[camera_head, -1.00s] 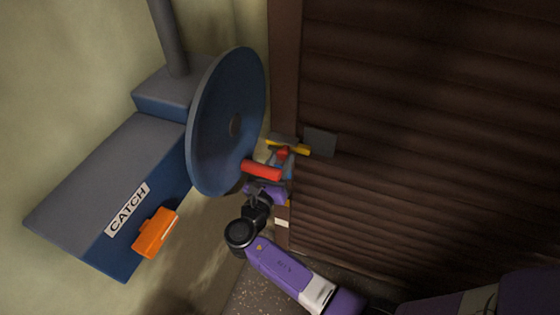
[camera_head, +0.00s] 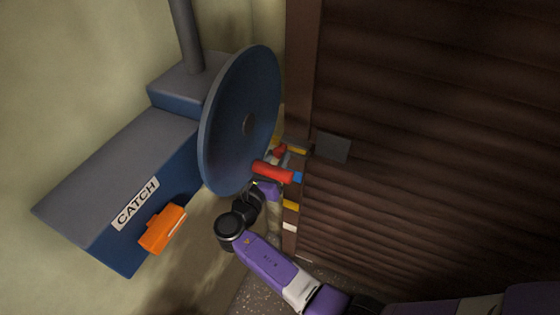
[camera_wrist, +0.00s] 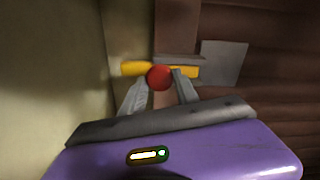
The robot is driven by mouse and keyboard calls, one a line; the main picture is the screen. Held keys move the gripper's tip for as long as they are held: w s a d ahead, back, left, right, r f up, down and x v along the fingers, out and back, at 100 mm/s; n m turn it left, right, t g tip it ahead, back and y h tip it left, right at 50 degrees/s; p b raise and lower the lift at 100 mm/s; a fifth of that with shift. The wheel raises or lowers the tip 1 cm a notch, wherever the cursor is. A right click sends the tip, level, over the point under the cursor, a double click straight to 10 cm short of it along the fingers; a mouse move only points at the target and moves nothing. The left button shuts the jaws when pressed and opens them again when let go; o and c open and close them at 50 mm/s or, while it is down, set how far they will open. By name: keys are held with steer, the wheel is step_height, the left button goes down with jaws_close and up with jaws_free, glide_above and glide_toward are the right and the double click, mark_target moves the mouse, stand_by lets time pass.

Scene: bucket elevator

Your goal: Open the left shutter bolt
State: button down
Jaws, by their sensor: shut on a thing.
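The left shutter bolt is a yellow bar (camera_wrist: 133,69) with a round red knob (camera_wrist: 159,77) in the wrist view. My gripper (camera_wrist: 159,88) is shut on the knob, one grey finger on each side. The bar lies across the brown door post, its right part close to a grey plate (camera_wrist: 224,62) on the shutter. In the head view the knob (camera_head: 279,151) sits left of the post, with the yellow bar (camera_head: 297,150) to its right. The wheel and a red handle partly hide my fingers there.
A large blue wheel (camera_head: 225,120) stands left of the post, with the red handle (camera_head: 272,172) close to my gripper. A blue box labelled CATCH (camera_head: 125,190) with an orange lever (camera_head: 162,229) is at left. The brown slatted shutter (camera_head: 440,120) fills the right.

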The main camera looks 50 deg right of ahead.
steer(key=c, duration=0.9)
jaws_free()
steer(key=v, duration=0.8)
steer(key=shift+b, duration=0.45)
